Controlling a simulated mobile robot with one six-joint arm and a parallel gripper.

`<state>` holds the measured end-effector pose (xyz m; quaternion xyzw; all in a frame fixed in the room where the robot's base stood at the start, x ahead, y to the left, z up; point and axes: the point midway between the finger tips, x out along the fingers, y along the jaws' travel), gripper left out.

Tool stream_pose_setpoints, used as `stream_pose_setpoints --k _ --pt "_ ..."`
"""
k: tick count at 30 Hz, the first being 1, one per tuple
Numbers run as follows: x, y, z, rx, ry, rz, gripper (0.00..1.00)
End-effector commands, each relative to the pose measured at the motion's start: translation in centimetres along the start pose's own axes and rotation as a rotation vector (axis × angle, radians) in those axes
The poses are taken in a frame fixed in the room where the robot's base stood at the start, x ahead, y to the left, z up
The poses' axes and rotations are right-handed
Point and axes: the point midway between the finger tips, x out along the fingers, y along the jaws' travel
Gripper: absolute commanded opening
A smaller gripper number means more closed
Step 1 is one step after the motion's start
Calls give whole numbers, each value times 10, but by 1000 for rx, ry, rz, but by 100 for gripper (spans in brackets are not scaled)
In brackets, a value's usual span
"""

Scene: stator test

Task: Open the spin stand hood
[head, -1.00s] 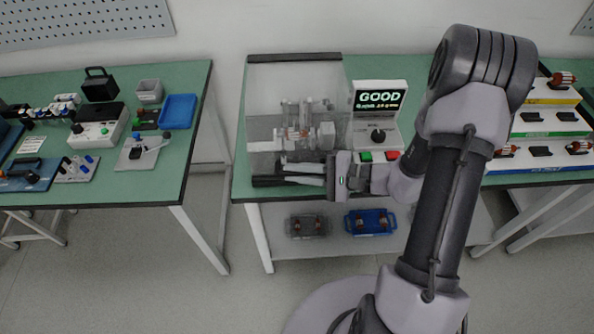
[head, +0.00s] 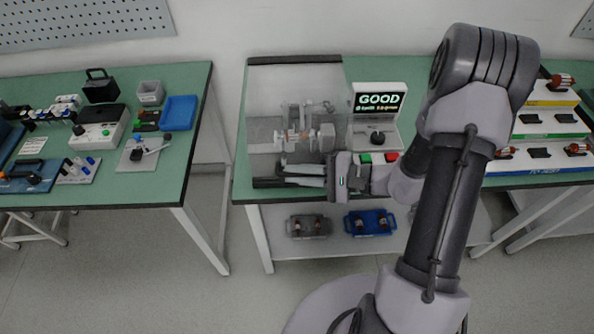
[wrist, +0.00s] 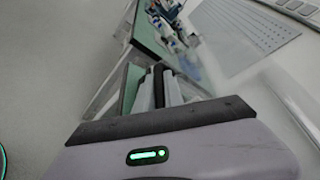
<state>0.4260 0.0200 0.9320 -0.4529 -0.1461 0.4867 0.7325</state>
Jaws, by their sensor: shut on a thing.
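The spin stand hood (head: 290,92) is a clear box-like cover with a dark bar along its far upper edge, on the middle table. Through it I see the stand's grey mechanism (head: 304,138). My gripper (head: 302,176) is at the hood's near lower side, pointing left, shut on a dark bar that looks like the hood's handle. In the wrist view the dark bar (wrist: 158,72) shows between the pale fingers. The exact contact is small and partly hidden. I cannot tell how far the hood is raised.
A control box with a screen reading GOOD (head: 379,101) stands right of the hood, close to my arm. A grey tray (head: 308,226) and a blue tray (head: 370,223) sit on the shelf below. A left table (head: 180,185) holds tools and bins; floor between tables is free.

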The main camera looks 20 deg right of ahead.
Motion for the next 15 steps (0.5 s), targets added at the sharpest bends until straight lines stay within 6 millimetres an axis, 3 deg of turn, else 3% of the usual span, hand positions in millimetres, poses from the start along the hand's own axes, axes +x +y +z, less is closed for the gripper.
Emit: stream_pose_setpoints --k 8,15 --pt "-20 -43 48 149 -1 63 0" --pt "-38 -97 94 355 -3 147 0"
